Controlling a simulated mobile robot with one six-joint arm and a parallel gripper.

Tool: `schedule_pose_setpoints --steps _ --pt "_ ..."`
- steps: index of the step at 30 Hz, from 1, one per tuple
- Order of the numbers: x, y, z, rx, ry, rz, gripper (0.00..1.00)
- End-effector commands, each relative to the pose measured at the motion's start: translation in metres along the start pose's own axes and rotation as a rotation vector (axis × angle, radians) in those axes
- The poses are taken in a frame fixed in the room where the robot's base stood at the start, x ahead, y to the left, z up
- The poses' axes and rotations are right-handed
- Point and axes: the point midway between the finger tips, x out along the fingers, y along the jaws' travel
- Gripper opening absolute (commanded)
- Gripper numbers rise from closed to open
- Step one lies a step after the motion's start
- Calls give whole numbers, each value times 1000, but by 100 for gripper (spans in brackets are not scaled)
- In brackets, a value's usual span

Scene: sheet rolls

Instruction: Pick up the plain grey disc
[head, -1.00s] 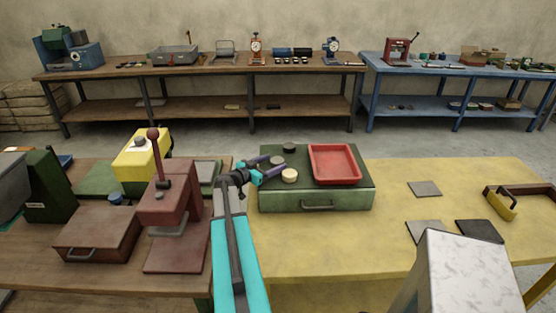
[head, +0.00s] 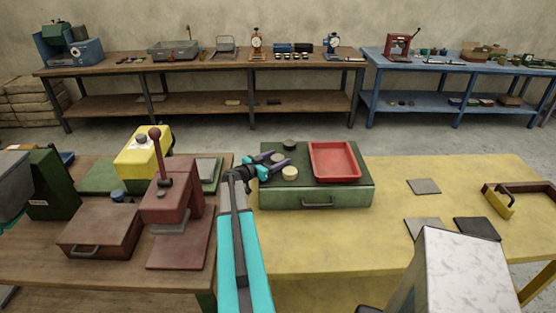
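Several discs lie on top of the green case (head: 318,199). A grey disc (head: 278,157) sits near the case's left side, close to my fingertips. A dark disc (head: 290,144) lies behind it and a cream disc (head: 289,173) in front of it. My gripper (head: 276,161) reaches in from the left over the case, its purple fingers apart on either side of the grey disc or just short of it. I cannot tell whether they touch it. The fingers partly hide the disc.
A red tray (head: 335,178) stands on the case, right of the discs. A red press (head: 170,205) and a brown box (head: 100,230) stand on the left bench. Grey plates (head: 424,186) lie on the yellow table, which has free room right of the case.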

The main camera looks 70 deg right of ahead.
Motion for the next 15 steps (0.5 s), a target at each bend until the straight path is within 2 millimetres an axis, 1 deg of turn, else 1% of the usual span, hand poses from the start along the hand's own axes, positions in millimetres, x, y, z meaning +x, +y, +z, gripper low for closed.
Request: schedule_pose_setpoints --steps 1,6,15 --pt "0 0 0 0 0 0 52" --pt "0 0 0 0 0 0 23" --pt "0 0 -1 0 0 1 23"
